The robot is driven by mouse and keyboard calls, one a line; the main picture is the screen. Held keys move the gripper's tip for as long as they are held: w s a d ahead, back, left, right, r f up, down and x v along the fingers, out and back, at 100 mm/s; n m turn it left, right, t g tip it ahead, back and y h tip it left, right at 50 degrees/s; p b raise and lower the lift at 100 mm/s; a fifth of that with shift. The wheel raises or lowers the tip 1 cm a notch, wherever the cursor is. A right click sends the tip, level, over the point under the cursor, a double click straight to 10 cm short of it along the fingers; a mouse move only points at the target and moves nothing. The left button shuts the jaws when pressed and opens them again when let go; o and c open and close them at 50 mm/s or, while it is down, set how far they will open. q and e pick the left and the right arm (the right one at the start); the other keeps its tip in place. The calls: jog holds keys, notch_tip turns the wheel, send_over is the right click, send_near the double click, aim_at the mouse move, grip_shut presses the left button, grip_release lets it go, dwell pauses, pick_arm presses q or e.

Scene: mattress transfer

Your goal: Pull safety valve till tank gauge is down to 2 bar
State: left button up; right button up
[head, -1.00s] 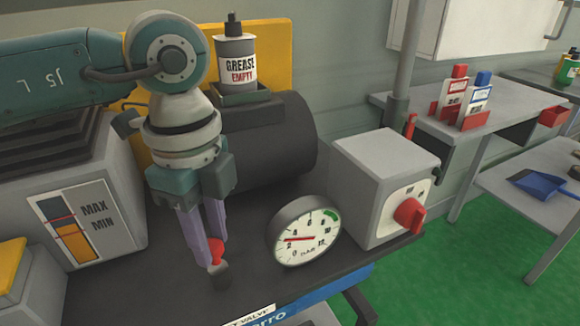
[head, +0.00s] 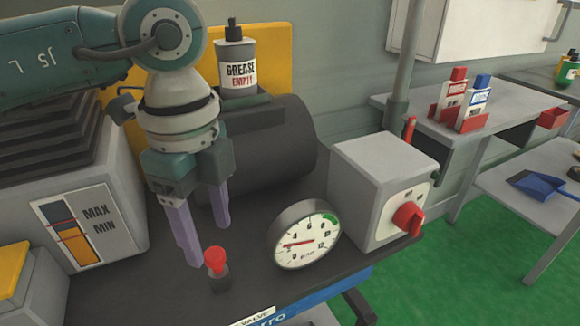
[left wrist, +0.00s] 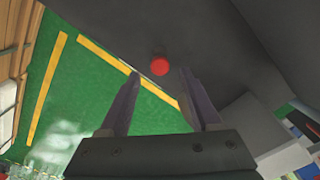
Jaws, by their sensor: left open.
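The safety valve (head: 216,262) is a small red knob on a dark stub at the front of the dark bench top. Its red top (left wrist: 160,67) also shows in the left wrist view, beyond and between the fingertips. My left gripper (head: 208,243) is open and empty, its purple fingers just above and behind the knob, apart from it. The tank gauge (head: 307,236) is a round white dial right of the valve; its red needle points left, at about the 2 mark. My right gripper is not in view.
A dark cylindrical tank (head: 262,150) lies behind the valve, with a grease bottle (head: 238,68) above it. A grey box with a red rotary switch (head: 408,216) stands right of the gauge. A MAX/MIN level panel (head: 78,228) is at left.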

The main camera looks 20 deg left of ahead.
aim_at(214, 253)
pick_arm(q)
notch_tip(214, 253, up, 8)
jog(key=shift+r, duration=0.1)
dwell(0.4)
